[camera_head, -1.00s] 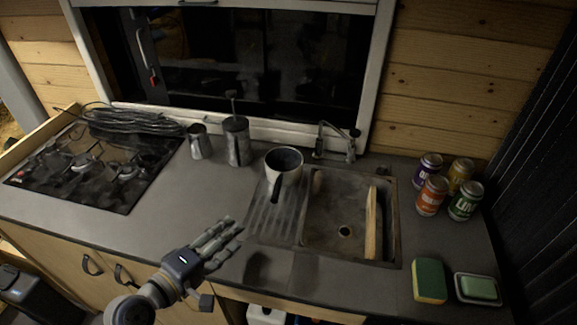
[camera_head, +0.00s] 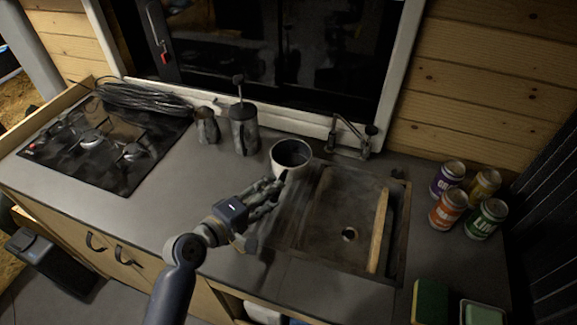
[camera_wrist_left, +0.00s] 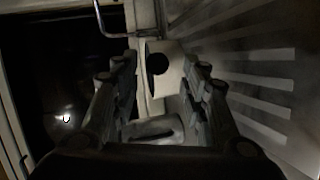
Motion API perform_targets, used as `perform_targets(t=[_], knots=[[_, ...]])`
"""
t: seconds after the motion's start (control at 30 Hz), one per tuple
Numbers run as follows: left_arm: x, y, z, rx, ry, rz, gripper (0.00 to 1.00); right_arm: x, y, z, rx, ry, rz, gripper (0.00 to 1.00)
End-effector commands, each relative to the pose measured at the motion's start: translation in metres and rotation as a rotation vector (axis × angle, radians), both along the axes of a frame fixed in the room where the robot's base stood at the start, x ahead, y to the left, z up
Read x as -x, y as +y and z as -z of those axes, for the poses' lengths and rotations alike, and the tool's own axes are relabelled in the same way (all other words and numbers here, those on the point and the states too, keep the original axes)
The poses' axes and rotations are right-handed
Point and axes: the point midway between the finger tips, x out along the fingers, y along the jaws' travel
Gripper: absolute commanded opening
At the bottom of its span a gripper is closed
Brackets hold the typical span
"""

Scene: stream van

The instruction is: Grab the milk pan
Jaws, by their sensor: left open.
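The milk pan (camera_head: 291,160) is white outside and dark inside, and stands upright on the drainboard left of the sink basin. My left gripper (camera_head: 277,187) is open at the near side of the pan, and its fingers hide most of the dark handle. In the left wrist view, the pale pan (camera_wrist_left: 168,48) shows beyond and between the spread fingers (camera_wrist_left: 160,66), with a dark round shape in front of its wall. I cannot tell whether a finger touches the pan. My right gripper is not in view.
The sink (camera_head: 345,205) holds a wooden board (camera_head: 379,230); the tap (camera_head: 352,135) stands behind it. A metal jug (camera_head: 207,125) and a tall canister (camera_head: 243,130) stand left of the pan. The hob (camera_head: 95,145) is farther left. Several cans (camera_head: 447,209) stand at right.

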Motion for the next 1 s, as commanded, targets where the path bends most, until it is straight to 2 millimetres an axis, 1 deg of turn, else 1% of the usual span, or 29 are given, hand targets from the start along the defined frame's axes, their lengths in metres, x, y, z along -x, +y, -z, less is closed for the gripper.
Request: perform_targets(t=[0.23, 0.33, 0.5, 0.7, 0.73, 0.77, 0.8, 0.9, 1.0], knots=[[-0.024, -0.018, -0.001, 0.001, -0.001, 0.000, 0.41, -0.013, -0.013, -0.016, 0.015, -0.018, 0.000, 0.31], [-0.032, -0.026, 0.004, 0.000, 0.000, 0.000, 0.41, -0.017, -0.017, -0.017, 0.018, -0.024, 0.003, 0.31], [-0.039, -0.031, 0.008, -0.001, -0.001, -0.001, 0.41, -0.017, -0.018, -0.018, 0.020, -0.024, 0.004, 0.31], [-0.039, -0.031, 0.009, -0.002, 0.000, -0.001, 0.41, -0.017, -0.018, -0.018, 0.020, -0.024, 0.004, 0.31], [-0.038, -0.031, 0.009, -0.002, 0.000, -0.001, 0.36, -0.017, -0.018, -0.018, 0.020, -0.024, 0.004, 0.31], [-0.038, -0.031, 0.009, -0.002, 0.000, -0.001, 0.29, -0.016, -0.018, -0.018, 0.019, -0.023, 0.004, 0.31], [-0.038, -0.031, 0.009, -0.002, 0.000, -0.001, 0.20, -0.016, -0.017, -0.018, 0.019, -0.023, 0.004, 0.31], [-0.038, -0.031, 0.009, -0.002, 0.000, -0.001, 0.00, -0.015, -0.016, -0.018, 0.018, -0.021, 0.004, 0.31], [-0.038, -0.031, 0.009, -0.001, 0.000, 0.000, 0.00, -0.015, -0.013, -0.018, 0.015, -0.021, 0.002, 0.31]])
